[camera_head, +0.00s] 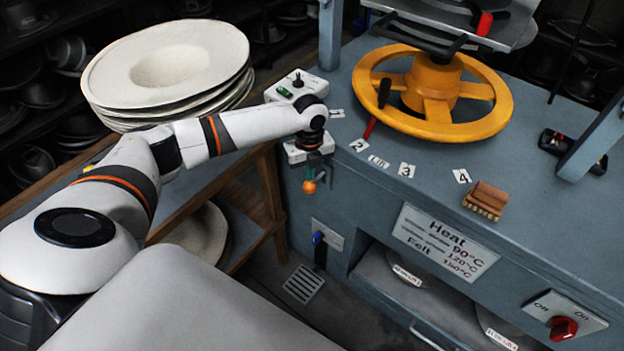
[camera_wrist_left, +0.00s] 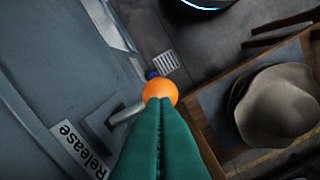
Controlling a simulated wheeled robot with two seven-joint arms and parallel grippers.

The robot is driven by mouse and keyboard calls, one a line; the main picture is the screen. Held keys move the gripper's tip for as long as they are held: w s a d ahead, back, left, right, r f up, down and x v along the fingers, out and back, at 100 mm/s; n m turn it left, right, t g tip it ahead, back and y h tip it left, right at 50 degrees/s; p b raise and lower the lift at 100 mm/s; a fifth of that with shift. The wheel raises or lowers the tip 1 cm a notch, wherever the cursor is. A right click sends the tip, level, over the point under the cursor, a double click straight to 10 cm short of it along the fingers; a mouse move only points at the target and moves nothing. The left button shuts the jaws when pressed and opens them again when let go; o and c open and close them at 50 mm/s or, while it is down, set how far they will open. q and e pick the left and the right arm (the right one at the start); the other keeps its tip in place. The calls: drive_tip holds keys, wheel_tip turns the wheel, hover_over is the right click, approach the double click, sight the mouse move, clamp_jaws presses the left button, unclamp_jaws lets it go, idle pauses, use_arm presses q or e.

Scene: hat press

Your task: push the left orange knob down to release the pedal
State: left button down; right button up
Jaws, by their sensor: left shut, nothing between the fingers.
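The orange knob (camera_head: 309,187) sits on the left front side of the blue-grey press, below its top edge. In the left wrist view the orange knob (camera_wrist_left: 160,90) is on the end of a short metal lever (camera_wrist_left: 126,112), beside a "Release" label (camera_wrist_left: 78,148). My left gripper (camera_head: 313,172) is just above the knob. Its teal fingers (camera_wrist_left: 159,106) are shut with nothing between them, and their tips overlap the knob's edge in the wrist view; I cannot tell if they touch it. The slotted metal pedal (camera_head: 303,284) is near the floor below. My right gripper is not in view.
A blue knob (camera_head: 317,237) is above the pedal. A stack of white hats (camera_head: 165,65) stands on the wooden rack at left.

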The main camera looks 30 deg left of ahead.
sight(309, 183)
use_arm(q)
drive_tip(key=shift+f, duration=0.2)
drive_tip(key=shift+s+f+b, duration=0.1)
drive_tip(key=shift+f+b, duration=0.9)
drive_tip(key=shift+f, duration=1.2)
wheel_tip(309, 183, up, 8)
drive_tip(key=p, duration=0.8)
drive_tip(key=shift+r, duration=0.15)
